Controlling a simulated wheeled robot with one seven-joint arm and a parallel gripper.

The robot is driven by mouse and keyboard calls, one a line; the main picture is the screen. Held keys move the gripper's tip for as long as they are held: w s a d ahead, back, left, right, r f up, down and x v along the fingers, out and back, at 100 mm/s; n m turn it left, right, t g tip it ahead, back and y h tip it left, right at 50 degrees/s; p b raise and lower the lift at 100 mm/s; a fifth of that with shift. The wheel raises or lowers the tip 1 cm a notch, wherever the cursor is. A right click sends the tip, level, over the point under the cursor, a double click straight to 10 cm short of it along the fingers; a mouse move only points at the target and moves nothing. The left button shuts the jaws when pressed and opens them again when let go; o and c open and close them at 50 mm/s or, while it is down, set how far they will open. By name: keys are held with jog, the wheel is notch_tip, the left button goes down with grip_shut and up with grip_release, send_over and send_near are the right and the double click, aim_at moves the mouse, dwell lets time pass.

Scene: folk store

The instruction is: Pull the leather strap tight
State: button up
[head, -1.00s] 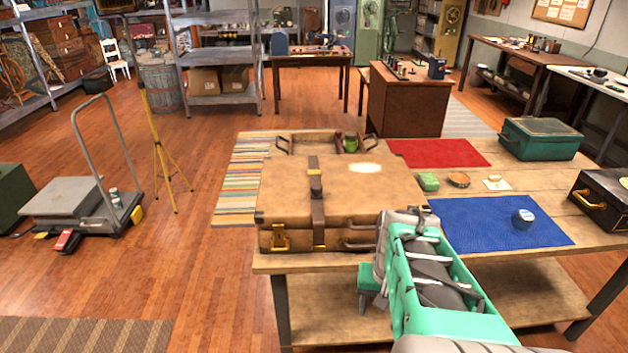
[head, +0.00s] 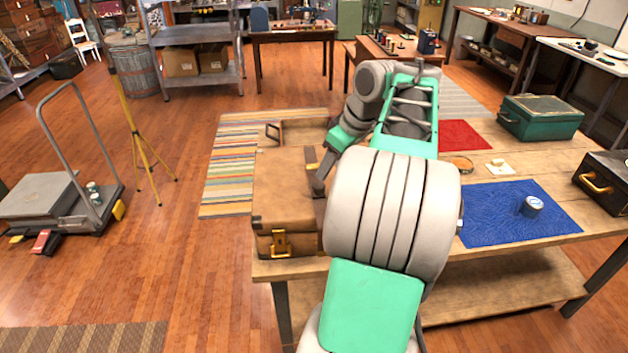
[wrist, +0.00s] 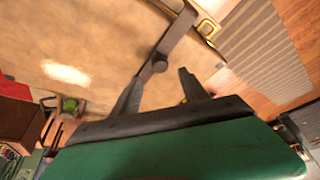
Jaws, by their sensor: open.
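The brown leather suitcase (head: 283,205) lies flat on the left part of the workbench, a brass latch (head: 280,243) on its front. In the head view my arm hides most of its right half and most of the strap. In the wrist view the dark strap (wrist: 177,35) crosses the tan lid, with a dark knob (wrist: 158,66) on it. My gripper (wrist: 160,76) is open above the lid. The knob shows between its fingertips; I cannot tell if they touch it. In the head view my gripper (head: 318,183) points down by the strap.
The wooden workbench (head: 500,245) also carries a blue mat (head: 490,222) with a small round tin (head: 533,206), a red mat (head: 462,136), a green case (head: 540,117) and a black case (head: 606,183).

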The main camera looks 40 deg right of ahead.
aim_at(319, 185)
jog(key=b+x, duration=0.1)
jog(key=x, duration=0.6)
jog(key=shift+w+f, duration=0.2)
jog(key=shift+f, duration=0.15)
jog(key=shift+c, duration=0.4)
grip_shut()
jog(key=shift+r, duration=0.1)
dwell(0.4)
